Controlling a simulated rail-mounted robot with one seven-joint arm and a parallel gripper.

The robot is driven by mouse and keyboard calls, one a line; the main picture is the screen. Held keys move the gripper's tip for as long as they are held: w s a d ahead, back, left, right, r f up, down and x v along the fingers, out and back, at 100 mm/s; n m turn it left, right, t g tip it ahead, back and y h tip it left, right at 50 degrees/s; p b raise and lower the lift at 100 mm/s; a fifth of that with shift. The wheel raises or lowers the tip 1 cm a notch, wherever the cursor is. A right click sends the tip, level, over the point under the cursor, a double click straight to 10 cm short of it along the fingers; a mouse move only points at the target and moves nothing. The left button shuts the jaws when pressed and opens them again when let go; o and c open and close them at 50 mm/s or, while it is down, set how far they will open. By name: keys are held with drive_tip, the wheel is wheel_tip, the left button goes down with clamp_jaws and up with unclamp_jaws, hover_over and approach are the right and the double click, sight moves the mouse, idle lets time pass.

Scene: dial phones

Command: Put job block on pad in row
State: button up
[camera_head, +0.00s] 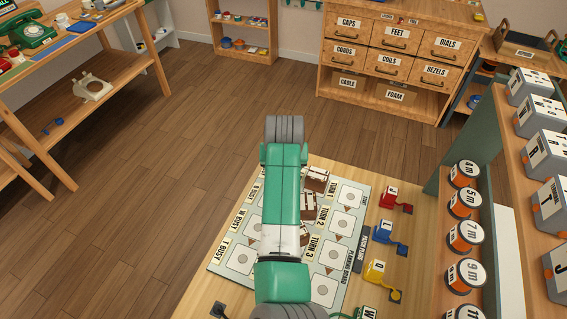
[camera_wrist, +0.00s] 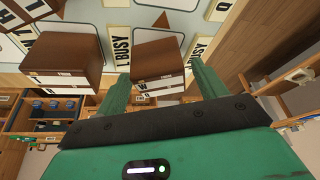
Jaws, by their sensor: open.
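The planning board (camera_head: 215,262) lies on the wooden table, with rows of pale square pads, such as a pad (camera_head: 350,196) on the right. Brown job blocks with white labels stand in a column along its middle: one block (camera_head: 317,179) at the back, another block (camera_head: 309,206) nearer, and a third partly hidden by my arm. In the wrist view, my gripper (camera_wrist: 160,72) is open, its green fingers either side of a brown block (camera_wrist: 158,58). I cannot tell how deep the block sits between them. Another block (camera_wrist: 65,58) stands to the left. My fingertips are hidden in the head view.
Red, blue and yellow pieces (camera_head: 376,271) stand right of the board. A shelf with several dials (camera_head: 465,236) and a rack of grey lettered blocks (camera_head: 547,152) rise at the right. A drawer cabinet (camera_head: 400,50) stands behind. The floor at left is clear.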

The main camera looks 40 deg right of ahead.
drive_tip(key=p+v, duration=0.4)
drive_tip(key=v, duration=0.8)
drive_tip(key=shift+r, duration=0.1)
drive_tip(key=w+a+r+n+t+h, duration=0.2)
drive_tip(key=a+r+t, duration=0.4)
drive_tip(key=r, duration=0.6)
drive_tip(key=w+a+r+n+t+h, duration=0.15)
drive_tip(key=a+r+t, duration=0.45)
drive_tip(key=r, duration=0.6)
drive_tip(key=s+a+r+n+t+y, duration=0.2)
drive_tip(key=s+a+r+t+y, duration=0.1)
drive_tip(key=s+a+r, duration=0.5)
drive_tip(key=s+a+r+n+t+y, duration=0.2)
drive_tip(key=s+a+r+t, duration=0.4)
drive_tip(key=a+r, duration=0.3)
drive_tip(key=s+a+y, duration=0.1)
drive_tip(key=a, duration=0.3)
drive_tip(key=shift+s+a+n+t, duration=0.2)
drive_tip(key=shift+s+n+t, duration=0.1)
drive_tip(key=shift+s+n, duration=0.1)
